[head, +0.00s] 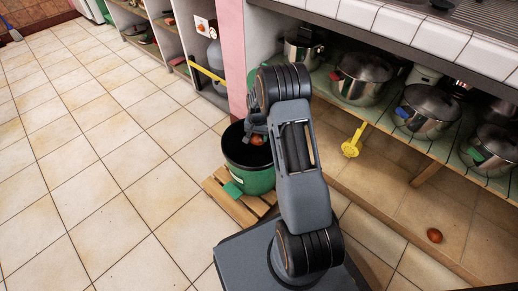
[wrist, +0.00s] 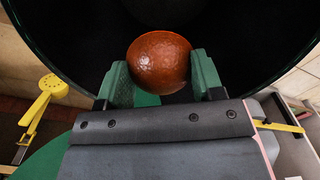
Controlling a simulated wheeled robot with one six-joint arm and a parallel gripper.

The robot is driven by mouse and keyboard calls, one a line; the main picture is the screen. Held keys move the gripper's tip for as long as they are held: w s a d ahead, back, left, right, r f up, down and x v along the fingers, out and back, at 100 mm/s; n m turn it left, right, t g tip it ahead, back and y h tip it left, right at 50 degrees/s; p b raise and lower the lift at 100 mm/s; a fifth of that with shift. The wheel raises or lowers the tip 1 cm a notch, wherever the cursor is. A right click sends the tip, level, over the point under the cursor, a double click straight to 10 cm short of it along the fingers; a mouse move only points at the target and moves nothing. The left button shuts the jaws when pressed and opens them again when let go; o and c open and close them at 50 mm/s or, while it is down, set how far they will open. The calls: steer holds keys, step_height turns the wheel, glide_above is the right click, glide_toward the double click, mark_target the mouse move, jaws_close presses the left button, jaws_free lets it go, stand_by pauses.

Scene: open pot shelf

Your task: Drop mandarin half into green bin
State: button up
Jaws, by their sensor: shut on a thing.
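The mandarin half (wrist: 159,62) is orange-brown and rounded, held between the two green fingers of my gripper (wrist: 163,80) in the wrist view. In the head view the mandarin half (head: 257,140) shows as a small orange spot over the bin's opening. My gripper (head: 257,133) there is partly hidden by my arm. The green bin (head: 246,178) is round with a dark inside and stands upright on a wooden slatted base. In the wrist view the dark inside of the bin (wrist: 80,25) fills the background behind the fruit.
A wooden slatted base (head: 228,203) lies under the bin. A shelf with several steel pots (head: 361,78) runs along the right.

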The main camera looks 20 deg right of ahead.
steer(key=o, duration=1.1)
steer(key=shift+r, duration=0.1)
step_height(320, 180, up, 14)
steer(key=p, duration=0.5)
